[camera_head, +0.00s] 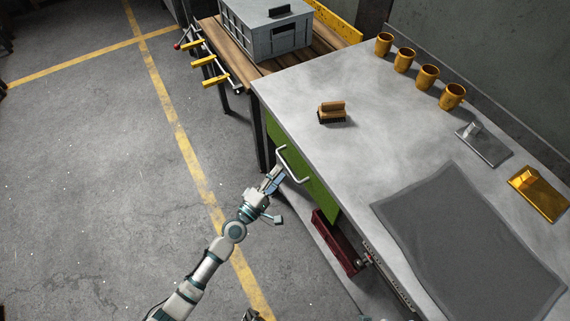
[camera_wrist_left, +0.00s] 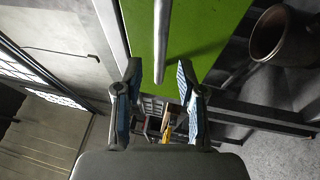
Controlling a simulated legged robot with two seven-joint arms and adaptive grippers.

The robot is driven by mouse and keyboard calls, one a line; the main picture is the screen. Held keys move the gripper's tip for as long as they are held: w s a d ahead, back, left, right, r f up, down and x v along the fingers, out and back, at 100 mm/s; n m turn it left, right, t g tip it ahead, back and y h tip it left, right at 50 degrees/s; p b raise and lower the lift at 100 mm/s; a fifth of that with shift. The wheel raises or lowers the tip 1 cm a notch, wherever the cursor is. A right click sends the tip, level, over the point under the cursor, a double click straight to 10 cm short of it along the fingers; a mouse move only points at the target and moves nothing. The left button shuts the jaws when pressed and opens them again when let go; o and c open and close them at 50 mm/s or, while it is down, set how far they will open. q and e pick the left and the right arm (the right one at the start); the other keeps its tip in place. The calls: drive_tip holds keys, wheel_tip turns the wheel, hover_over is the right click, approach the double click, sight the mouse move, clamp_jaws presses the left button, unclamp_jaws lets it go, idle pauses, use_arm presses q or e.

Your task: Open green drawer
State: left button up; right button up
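The green drawer (camera_head: 313,186) is set in the front of the workbench, under its left edge in the head view. Its pale bar handle (camera_head: 293,165) stands out from the front. My left gripper (camera_head: 278,172) is at the handle's near side. In the left wrist view my left gripper (camera_wrist_left: 158,78) is open, with blue-padded fingers apart. The handle bar (camera_wrist_left: 160,40) comes down between the fingertips, in front of the green drawer face (camera_wrist_left: 205,30). I cannot tell whether a finger touches the bar.
The grey worktop (camera_head: 300,85) carries a brush (camera_head: 331,112), several orange cups (camera_head: 427,77) and a dark mat (camera_head: 470,240). A red bin (camera_head: 335,243) sits below the drawer. A wooden table with a grey box (camera_head: 268,32) stands beyond. The floor at left is clear.

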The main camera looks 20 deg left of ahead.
sight(286, 163)
use_arm(q)
drive_tip(key=shift+a+x, duration=0.2)
drive_tip(key=shift+x, duration=2.2)
drive_tip(key=shift+d+f, duration=0.1)
drive_tip(key=shift+f, duration=0.05)
clamp_jaws()
